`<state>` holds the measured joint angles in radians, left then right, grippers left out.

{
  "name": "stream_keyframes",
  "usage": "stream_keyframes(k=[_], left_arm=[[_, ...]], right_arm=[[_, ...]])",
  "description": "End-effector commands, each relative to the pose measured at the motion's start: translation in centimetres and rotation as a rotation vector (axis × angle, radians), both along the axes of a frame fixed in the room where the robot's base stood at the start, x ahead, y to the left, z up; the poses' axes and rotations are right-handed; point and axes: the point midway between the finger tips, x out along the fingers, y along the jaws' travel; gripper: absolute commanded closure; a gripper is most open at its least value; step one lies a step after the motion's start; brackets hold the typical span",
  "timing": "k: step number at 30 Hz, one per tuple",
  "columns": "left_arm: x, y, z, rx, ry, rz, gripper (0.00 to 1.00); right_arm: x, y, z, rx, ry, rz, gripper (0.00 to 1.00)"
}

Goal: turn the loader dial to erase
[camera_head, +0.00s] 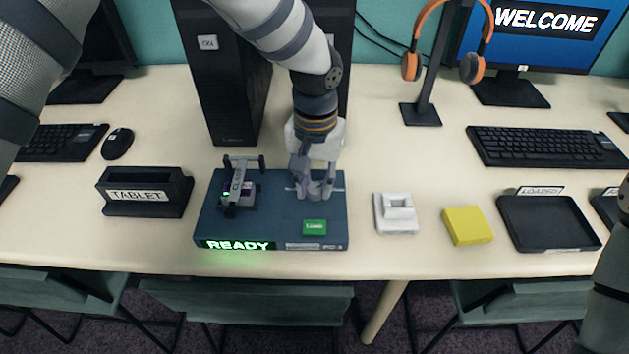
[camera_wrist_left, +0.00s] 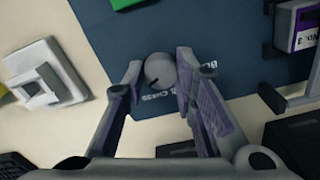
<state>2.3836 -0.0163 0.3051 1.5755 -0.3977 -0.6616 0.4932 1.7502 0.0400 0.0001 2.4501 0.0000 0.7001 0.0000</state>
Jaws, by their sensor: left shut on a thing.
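The loader (camera_head: 270,222) is a dark blue box on the table with a lit green READY display (camera_head: 238,245) on its front. Its round grey dial (camera_wrist_left: 160,69) shows in the left wrist view, with a short dark mark on its edge; white print beside it is partly covered by a finger and not fully readable. My left gripper (camera_head: 312,190) reaches down over the loader's right part, and its fingers are closed around the dial's sides. In the head view the gripper hides the dial. My right gripper is out of view.
On the loader are a clamp-like holder (camera_head: 238,190) at left and a green button (camera_head: 315,227) in front. A tablet stand (camera_head: 146,190) stands left. A white block (camera_head: 396,213), a yellow block (camera_head: 467,226) and a black tray (camera_head: 549,224) lie right. Computer towers (camera_head: 225,90) stand behind.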

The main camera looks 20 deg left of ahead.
Motion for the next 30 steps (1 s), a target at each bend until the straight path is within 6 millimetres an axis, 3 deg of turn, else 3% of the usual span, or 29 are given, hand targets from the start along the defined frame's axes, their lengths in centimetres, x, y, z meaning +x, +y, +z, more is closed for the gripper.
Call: stream_keyframes(k=[9, 24, 25, 27, 30], left_arm=[[0.01, 0.05, 0.01, 0.001, 0.000, -0.096, 1.00], [0.01, 0.06, -0.04, 0.001, 0.000, -0.112, 1.00], [0.01, 0.06, -0.04, 0.001, 0.000, -0.112, 0.68], [0.01, 0.05, -0.04, 0.001, 0.000, -0.112, 0.54], [0.00, 0.04, -0.03, 0.001, 0.000, -0.111, 0.54]], right_arm=[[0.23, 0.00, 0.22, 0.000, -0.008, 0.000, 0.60], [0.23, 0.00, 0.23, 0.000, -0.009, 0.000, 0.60], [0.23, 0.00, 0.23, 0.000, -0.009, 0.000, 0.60], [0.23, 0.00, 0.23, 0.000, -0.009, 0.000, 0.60], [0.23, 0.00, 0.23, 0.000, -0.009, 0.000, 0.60]])
